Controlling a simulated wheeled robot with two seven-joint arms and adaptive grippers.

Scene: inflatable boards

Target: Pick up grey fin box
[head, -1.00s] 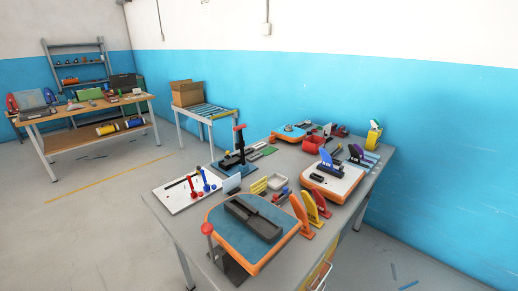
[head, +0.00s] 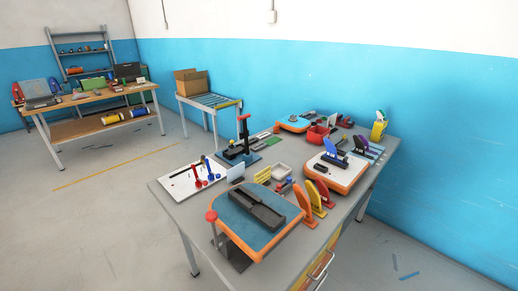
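A long dark grey box-like piece (head: 256,208), which looks like the grey fin box, lies on the blue top of an orange-edged board (head: 232,223) at the near side of the grey table. It has a slot along its top. A smaller dark piece (head: 323,168) lies on a white-topped, orange-edged board (head: 345,182) further right; I cannot tell what it is. Neither of my grippers is in view.
A red-knobbed clamp (head: 212,217) stands at the near board's left edge. Orange, yellow and red fins (head: 315,197) stand to its right. A white panel (head: 193,180) with red and blue tools lies left. Open floor (head: 110,220) lies left of the table.

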